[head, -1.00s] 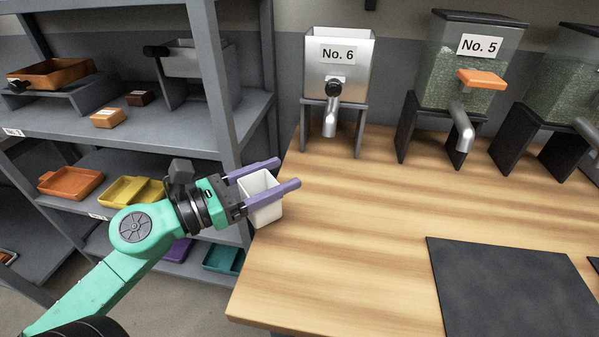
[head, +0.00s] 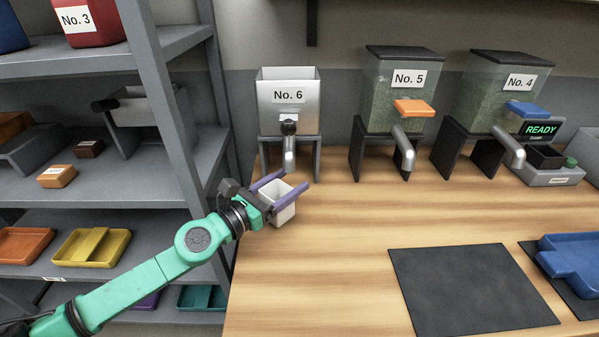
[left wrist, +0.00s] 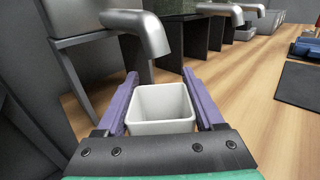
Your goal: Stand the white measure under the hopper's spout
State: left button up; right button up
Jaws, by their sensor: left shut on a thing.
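The white measure (head: 279,207) is a small square open cup, held upright between the purple fingers of my left gripper (head: 285,189). The left wrist view shows the measure (left wrist: 161,106) gripped on both sides and empty inside. The No. 6 hopper (head: 288,102) is a silvery bin on dark legs at the back left of the table. Its metal spout (head: 290,154) points down, just behind the measure in the head view. In the left wrist view a spout (left wrist: 140,30) hangs beyond the cup's far rim. My right gripper is not in view.
Hoppers No. 5 (head: 398,92) and No. 4 (head: 503,95) stand to the right. A scale (head: 548,175) reads READY. A dark mat (head: 472,290) and blue tray (head: 572,262) lie at the front right. A grey shelf with trays stands at left. The table's middle is clear.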

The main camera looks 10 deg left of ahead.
pick_arm(q)
jog(key=w+d, duration=0.1)
jog(key=w+d+f, duration=0.1)
jog(key=w, duration=0.1)
jog(key=shift+w+d+f, duration=0.1)
jog(key=shift+f, duration=0.35)
jog(key=shift+r, duration=0.15)
jog(key=shift+f, duration=0.2)
jog(key=o, duration=1.5)
jog(key=shift+o, duration=0.2)
jog(key=shift+r, duration=0.1)
